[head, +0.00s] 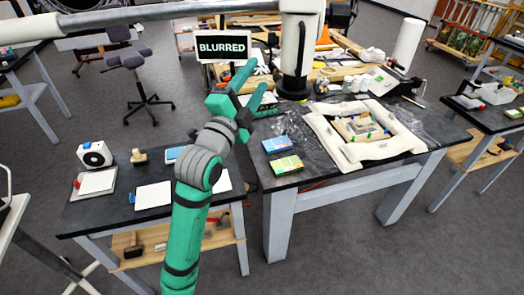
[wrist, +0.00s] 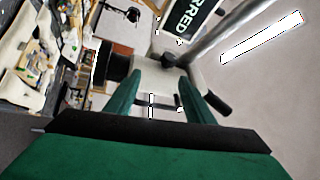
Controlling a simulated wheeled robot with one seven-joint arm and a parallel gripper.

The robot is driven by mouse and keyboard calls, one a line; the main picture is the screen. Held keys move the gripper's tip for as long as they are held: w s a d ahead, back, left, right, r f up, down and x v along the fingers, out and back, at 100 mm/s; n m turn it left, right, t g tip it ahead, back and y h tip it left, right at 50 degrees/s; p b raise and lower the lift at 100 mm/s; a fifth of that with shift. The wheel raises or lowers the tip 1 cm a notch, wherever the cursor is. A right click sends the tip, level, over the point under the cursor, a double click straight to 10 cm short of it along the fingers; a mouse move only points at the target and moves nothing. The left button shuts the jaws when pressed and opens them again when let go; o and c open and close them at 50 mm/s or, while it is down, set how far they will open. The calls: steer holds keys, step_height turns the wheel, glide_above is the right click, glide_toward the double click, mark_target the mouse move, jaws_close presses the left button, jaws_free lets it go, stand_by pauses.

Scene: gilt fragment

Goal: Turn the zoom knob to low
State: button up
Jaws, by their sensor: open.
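A white microscope stand (head: 299,45) with a black lower part (head: 294,86) stands on the main table, with a long pale boom reaching left. My gripper (head: 252,84) is in front of and left of it, below a screen reading "BLURRED" (head: 222,46). In the wrist view my gripper (wrist: 160,95) is open, its two green fingers apart and nothing clearly held. Beyond the fingers is a pale microscope body with a round black knob (wrist: 168,60) and a black cylinder (wrist: 217,102) to the right. I cannot tell which part is the zoom knob or its setting.
A pale padded frame (head: 360,160) holding a gilt fragment (head: 358,128) lies on the main table (head: 405,170). Small boxes (head: 286,165) lie near its left edge. A side table with a white device (head: 94,154) is at left. Grey floor is open around them.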

steer(key=s+d+f+n+t+y, duration=0.1)
steer(key=s+f+n+y, duration=0.1)
steer(key=f+n, duration=0.4)
steer(key=s+d+f+n+t+y, duration=0.1)
steer(key=s+f+n+y, duration=0.2)
steer(key=f+n, duration=0.3)
step_height(320, 180, down, 5)
steer(key=shift+s+f+n+y, duration=0.15)
steer(key=shift+s+n+y, duration=0.2)
steer(key=shift+s, duration=0.2)
steer(key=shift+s, duration=0.15)
